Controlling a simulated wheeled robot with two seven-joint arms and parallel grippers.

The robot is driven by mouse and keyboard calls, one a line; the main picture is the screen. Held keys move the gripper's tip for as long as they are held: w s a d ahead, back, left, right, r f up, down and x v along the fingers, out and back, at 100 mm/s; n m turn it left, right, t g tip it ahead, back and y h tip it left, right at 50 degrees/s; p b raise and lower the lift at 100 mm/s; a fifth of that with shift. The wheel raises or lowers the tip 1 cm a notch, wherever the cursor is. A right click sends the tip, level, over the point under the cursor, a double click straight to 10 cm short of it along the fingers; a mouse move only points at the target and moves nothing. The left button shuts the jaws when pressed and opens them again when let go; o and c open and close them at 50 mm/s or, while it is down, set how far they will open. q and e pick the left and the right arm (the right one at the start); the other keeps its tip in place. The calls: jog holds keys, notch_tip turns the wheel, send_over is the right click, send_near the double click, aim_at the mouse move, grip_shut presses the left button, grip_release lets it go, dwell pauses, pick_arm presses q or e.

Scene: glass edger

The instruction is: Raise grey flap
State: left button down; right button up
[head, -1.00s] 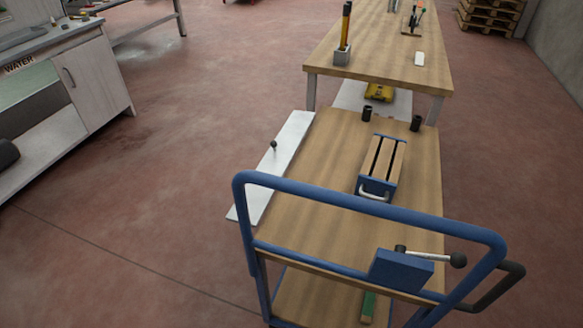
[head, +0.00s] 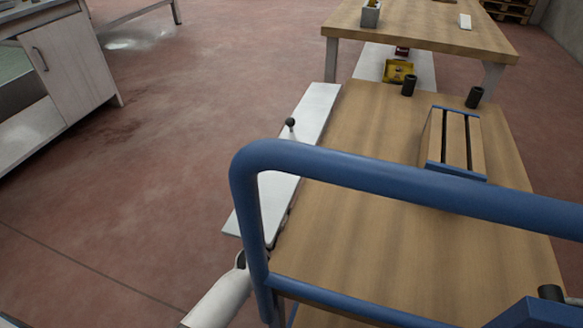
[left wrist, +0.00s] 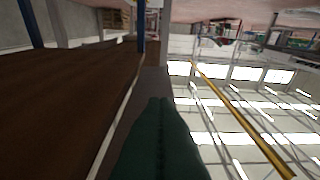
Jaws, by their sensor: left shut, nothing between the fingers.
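The grey flap (head: 312,122) is a long pale panel along the left side of the wooden cart top (head: 385,235). A small black knob (head: 290,122) stands on or beside it. I cannot tell whether the flap is level or tilted. My left arm comes in at the bottom left of the head view, close to the flap's near end; its fingers are not clear there. In the left wrist view my left gripper (left wrist: 160,101) shows dark green fingers, shut and empty. They point along a grey strip beside a brown surface. My right gripper is not in view.
The cart's blue handle rail (head: 400,180) crosses in front. A slotted wood-and-blue block (head: 455,145) and black cylinders (head: 408,85) are on the cart. A wooden table (head: 420,28) stands beyond, with a yellow object (head: 398,71) below. Open red floor lies left.

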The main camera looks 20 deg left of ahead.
aim_at(298, 132)
pick_arm(q)
jog(key=w+r, duration=0.6)
jog(key=w, duration=0.3)
jog(key=shift+a+p, duration=0.15)
jog(key=shift+p, duration=0.25)
jog(key=shift+w+a+r+m+h, duration=0.1)
jog(key=shift+r+m+h, duration=0.15)
jog(key=shift+m, duration=0.45)
jog(key=shift+r+m+h, duration=0.2)
jog(key=shift+m+h, duration=0.05)
jog(key=shift+m, duration=0.45)
